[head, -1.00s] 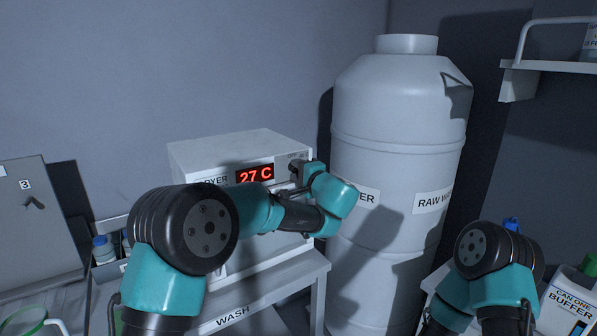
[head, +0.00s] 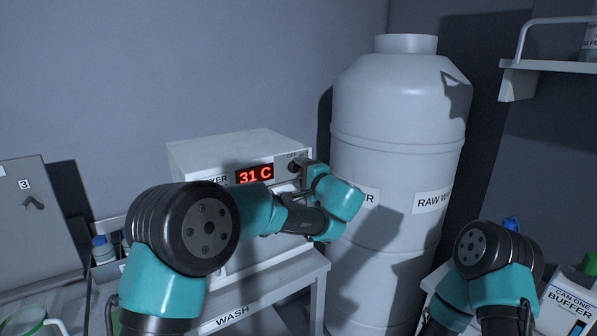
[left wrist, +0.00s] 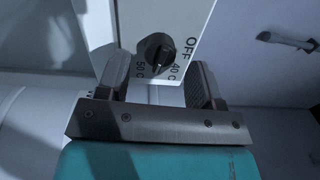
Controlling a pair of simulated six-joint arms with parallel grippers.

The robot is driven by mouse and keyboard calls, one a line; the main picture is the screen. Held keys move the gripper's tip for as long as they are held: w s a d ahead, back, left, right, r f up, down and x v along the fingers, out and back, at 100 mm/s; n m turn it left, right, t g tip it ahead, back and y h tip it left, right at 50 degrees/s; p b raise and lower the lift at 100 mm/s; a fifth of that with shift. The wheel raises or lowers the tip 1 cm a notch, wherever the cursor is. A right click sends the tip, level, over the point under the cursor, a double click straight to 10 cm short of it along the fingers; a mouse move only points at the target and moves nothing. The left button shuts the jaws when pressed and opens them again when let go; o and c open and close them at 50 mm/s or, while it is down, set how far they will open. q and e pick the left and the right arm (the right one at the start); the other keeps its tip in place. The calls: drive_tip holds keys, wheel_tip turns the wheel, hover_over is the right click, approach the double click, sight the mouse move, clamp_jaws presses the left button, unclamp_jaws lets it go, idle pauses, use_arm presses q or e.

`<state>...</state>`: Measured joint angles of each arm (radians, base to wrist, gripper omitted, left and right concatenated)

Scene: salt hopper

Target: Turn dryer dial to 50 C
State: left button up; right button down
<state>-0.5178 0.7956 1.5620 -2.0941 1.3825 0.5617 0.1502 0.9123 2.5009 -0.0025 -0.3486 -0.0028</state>
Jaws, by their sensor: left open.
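The white dryer (head: 240,153) stands on the bench with a red display (head: 254,174) reading 31 C. Its black dial (head: 293,168) is at the right of the front panel, partly covered by my left gripper (head: 309,172). In the left wrist view the dial (left wrist: 158,54) shows with marks OFF, 40 C and 50 C around it. The left gripper (left wrist: 160,85) is open, its two fingers on either side of the dial with gaps showing. The dial's pointer line appears near the 50 C side, but I cannot tell exactly. My right gripper is out of view.
A large white tank (head: 395,115) stands close to the right of the dryer and my left wrist. A grey cabinet (head: 35,225) is at the left. A buffer can (head: 570,300) is at the lower right, below a wall shelf (head: 550,67).

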use_arm(q)
drive_tip(key=v, duration=1.5)
drive_tip(key=shift+s, duration=0.25)
drive_tip(key=shift+d+f, duration=0.1)
